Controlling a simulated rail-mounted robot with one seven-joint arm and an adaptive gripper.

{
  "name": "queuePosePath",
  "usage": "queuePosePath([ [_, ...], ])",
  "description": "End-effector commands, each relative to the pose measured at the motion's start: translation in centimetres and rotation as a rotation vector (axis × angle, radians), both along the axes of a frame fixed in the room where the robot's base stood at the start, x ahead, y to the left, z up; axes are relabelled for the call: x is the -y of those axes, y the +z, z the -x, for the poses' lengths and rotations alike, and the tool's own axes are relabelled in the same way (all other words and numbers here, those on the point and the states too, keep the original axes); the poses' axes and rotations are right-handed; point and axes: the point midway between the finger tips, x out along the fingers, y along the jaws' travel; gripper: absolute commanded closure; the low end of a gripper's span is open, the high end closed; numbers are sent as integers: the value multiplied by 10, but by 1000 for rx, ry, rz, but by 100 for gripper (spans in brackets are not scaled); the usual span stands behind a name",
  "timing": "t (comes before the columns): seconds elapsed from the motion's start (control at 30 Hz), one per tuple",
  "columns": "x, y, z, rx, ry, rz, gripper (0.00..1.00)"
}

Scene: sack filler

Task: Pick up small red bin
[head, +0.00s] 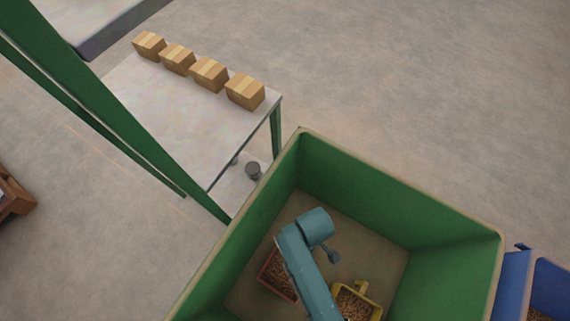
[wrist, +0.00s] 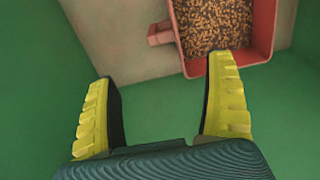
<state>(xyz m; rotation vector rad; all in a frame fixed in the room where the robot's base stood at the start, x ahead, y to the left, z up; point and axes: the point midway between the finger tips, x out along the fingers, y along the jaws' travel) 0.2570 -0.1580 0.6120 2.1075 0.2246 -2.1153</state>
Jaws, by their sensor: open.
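The small red bin (head: 267,277) stands on the floor of the large green container, partly hidden behind my teal arm in the head view. It holds brown pellets. In the wrist view the red bin (wrist: 263,32) is at the upper right, with its handle (wrist: 160,34) sticking out to the left. My gripper (wrist: 160,78) is open and empty, its two yellow fingers spread apart. The right fingertip overlaps the bin's near edge in the picture; I cannot tell whether it touches. The handle lies beyond the gap between the fingertips. In the head view my gripper is hidden.
The green container (head: 405,205) has high walls around the bins. A yellow bin (head: 372,303) with pellets stands to the right of the red one. A blue container (head: 543,285) is at the far right. A table (head: 180,110) with several cardboard boxes (head: 209,75) stands outside.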

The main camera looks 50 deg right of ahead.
Motion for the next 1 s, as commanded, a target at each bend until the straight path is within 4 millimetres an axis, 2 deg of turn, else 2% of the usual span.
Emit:
queuePosePath([
  [0.3,0,-78,-1,1,0,0,14],
  [0.4,0,-96,-1,2,0,1,14],
  [0.63,0,-116,-1,4,0,1,14],
  [0.87,-1,-156,0,3,0,1,14],
  [1.0,-1,-157,0,6,0,2,14],
])
